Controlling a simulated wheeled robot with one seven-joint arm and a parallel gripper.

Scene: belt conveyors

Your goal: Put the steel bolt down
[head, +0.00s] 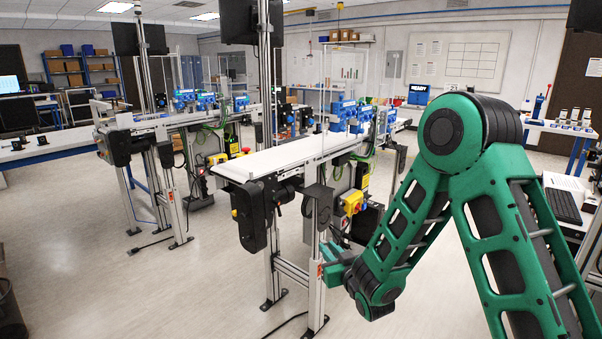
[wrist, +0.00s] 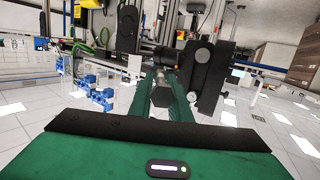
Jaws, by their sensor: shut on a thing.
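My gripper (wrist: 161,100) is shut on the steel bolt (wrist: 161,93). In the wrist view the grey bolt shows between the two green fingers. In the head view my green gripper (head: 334,267) is low beside the near conveyor's front leg, below belt height. I cannot make out the bolt in the head view. The near conveyor (head: 285,156) has a white belt, and its near end is bare.
A second conveyor (head: 150,122) stands parallel on the left. A yellow switch box (head: 352,203) and a black motor (head: 250,215) hang at the near conveyor's end. A keyboard desk (head: 568,205) is at the right. The floor at the front left is clear.

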